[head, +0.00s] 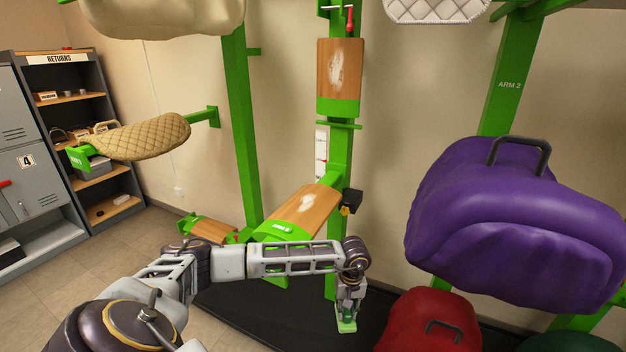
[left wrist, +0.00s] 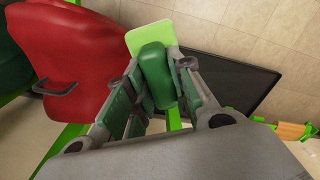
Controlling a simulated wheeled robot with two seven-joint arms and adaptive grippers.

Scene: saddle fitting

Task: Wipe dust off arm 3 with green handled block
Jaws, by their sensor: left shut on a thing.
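The green handled block shows a dark green handle (left wrist: 157,75) and a pale green pad (left wrist: 150,37) in the left wrist view. My left gripper (head: 347,300) is shut on the handle, with the block's pad (head: 346,327) pointing down. A wooden saddle arm (head: 325,198) with a green end slopes behind my left arm in the head view, and a whitish dust patch (head: 307,203) lies on its top. Its small label is too blurred to read surely. The block is below and right of this arm, apart from it. My right gripper is not in view.
An upright wooden piece (head: 340,75) with a white patch is above on the green post. A purple saddle (head: 510,225) and a red saddle (head: 428,322) stand to the right. A tan quilted pad (head: 140,138) sticks out at left. A black mat (head: 250,316) lies below.

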